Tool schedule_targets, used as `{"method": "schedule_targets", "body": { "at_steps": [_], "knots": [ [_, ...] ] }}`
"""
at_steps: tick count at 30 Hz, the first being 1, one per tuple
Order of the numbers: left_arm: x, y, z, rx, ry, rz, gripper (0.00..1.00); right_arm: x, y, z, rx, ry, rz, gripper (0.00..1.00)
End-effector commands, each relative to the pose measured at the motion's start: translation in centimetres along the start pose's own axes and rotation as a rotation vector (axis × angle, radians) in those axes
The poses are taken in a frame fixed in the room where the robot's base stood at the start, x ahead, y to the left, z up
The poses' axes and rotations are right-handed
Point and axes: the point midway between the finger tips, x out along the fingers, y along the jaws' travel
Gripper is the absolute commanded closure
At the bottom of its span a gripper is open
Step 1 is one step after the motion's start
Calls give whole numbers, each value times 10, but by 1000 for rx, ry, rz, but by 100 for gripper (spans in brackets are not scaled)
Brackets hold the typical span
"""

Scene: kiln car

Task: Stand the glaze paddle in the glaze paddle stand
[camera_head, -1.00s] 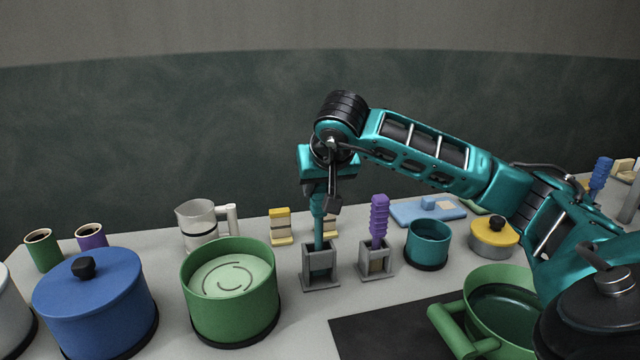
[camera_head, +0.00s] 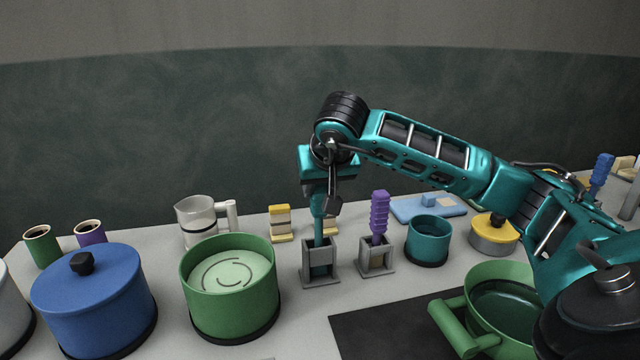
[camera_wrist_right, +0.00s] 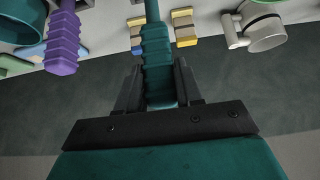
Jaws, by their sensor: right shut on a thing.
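The teal glaze paddle (camera_head: 318,228) is upright, its lower end inside the grey open-framed stand (camera_head: 309,278) on the counter. Whether its tip rests on the stand's bottom is hard to tell. My right gripper (camera_head: 321,199) comes down from above and is shut on the paddle's ribbed handle. In the right wrist view the handle (camera_wrist_right: 157,50) lies between the two dark fingers (camera_wrist_right: 158,82), and the paddle runs out at the top edge, so its lower end is hidden there. My left gripper is not in view.
A purple paddle (camera_head: 379,212) stands in a similar grey stand (camera_head: 376,270) close to the right. A green pot (camera_head: 231,304) is close on the left, a teal pot (camera_head: 428,245) farther right. A white jug (camera_head: 199,222) and yellow-topped blocks (camera_head: 281,223) stand behind.

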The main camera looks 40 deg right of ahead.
Motion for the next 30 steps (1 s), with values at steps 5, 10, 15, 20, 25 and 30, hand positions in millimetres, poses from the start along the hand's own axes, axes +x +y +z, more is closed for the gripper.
{"method": "schedule_targets", "body": {
  "at_steps": [5,10,15,20,25,30],
  "knots": [
    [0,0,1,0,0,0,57,1,0,1,0,1,0,100],
    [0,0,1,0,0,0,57,1,0,1,0,1,0,63],
    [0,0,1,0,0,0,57,1,0,1,0,1,0,47],
    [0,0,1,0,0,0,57,1,0,1,0,0,0,35],
    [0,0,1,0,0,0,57,1,0,1,-1,-1,0,35],
    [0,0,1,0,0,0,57,1,0,1,-1,-1,0,35]
  ]
}}
